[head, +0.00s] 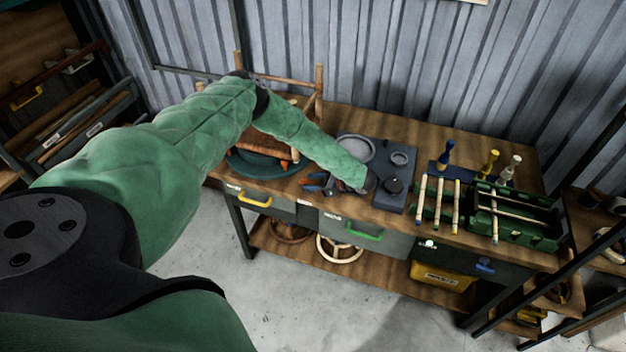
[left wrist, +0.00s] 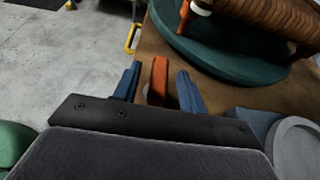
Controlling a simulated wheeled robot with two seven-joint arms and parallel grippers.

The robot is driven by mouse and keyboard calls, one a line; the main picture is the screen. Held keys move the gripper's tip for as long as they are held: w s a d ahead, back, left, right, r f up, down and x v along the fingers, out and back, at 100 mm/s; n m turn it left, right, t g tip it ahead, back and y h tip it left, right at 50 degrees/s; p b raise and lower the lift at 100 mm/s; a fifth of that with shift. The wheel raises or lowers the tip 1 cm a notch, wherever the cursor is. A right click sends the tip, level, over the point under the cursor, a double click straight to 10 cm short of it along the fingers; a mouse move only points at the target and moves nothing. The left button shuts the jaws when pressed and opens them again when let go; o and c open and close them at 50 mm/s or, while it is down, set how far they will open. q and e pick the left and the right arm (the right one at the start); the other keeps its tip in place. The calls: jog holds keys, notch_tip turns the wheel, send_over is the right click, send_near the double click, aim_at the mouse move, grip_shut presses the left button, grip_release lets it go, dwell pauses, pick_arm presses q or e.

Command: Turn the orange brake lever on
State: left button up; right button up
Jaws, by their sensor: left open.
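The orange brake lever (left wrist: 159,80) stands out in the left wrist view, beside the dark teal turntable (left wrist: 200,50). My left gripper (left wrist: 157,88) is open, with one blue finger on each side of the lever. I cannot tell whether either finger touches it. In the head view my left gripper (head: 317,183) is low over the bench, just right of the turntable (head: 250,166), and the lever is hard to make out there. A wooden seat frame (head: 318,90) is on the turntable. My right gripper is not in view.
A dark grey unit with round plates (head: 395,203) stands right of my left gripper on the wooden bench (head: 430,138). Green racks with light sticks (head: 547,228) and several coloured bottles (head: 487,163) stand farther right. Drawers with a yellow handle (head: 255,201) and a green handle (head: 363,233) face the front.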

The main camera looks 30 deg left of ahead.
pick_arm(q)
jog(key=shift+a, duration=0.1)
jog(key=shift+c, duration=0.4)
grip_shut()
